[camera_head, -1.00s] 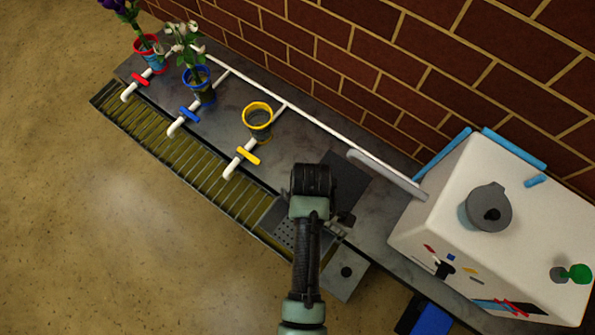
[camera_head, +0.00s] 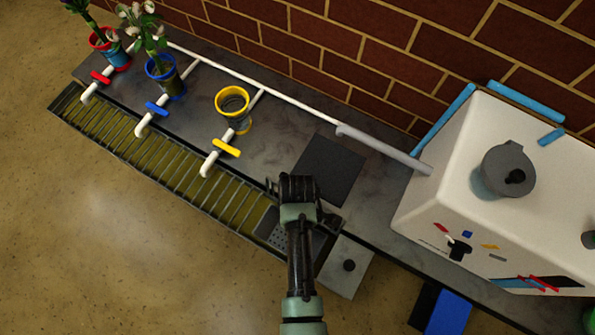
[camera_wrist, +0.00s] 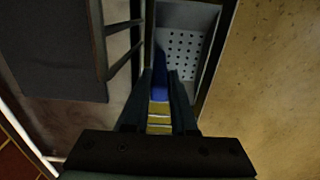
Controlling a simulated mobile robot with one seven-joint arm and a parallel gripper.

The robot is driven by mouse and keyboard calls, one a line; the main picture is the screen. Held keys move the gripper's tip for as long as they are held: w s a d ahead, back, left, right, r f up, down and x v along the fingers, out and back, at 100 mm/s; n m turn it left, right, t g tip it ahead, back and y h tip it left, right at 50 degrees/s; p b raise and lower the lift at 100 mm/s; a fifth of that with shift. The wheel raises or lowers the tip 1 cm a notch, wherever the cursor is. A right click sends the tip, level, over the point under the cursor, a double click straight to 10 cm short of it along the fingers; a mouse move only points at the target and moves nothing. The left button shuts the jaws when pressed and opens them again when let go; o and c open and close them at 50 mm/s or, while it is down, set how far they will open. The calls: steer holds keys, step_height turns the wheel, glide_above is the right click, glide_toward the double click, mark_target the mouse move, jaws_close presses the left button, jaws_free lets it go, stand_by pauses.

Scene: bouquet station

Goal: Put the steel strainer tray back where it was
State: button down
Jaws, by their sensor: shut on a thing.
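The steel strainer tray (camera_head: 281,240) is a grey box with a perforated floor, at the right end of the slatted trough (camera_head: 170,165). In the wrist view the tray (camera_wrist: 186,45) lies just beyond my fingertips. My gripper (camera_head: 297,190) is over the tray's counter-side edge in the head view. In the wrist view my gripper (camera_wrist: 161,75) is closed on a narrow part at the tray's near end, with blue and yellow showing between the fingers. The arm hides part of the tray, and I cannot tell whether it is seated or slightly raised.
A dark square mat (camera_head: 330,170) lies on the counter behind my gripper. Taps, a yellow-rimmed vase (camera_head: 234,103) and flower vases stand left. A white machine (camera_head: 475,190) stands right. The floor is clear in front.

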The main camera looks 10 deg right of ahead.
steer(key=shift+f+b, duration=0.7)
steer(key=shift+f, duration=0.85)
steer(key=shift+f, duration=0.2)
steer(key=c, duration=0.7)
jaws_free()
steer(key=shift+r, duration=0.15)
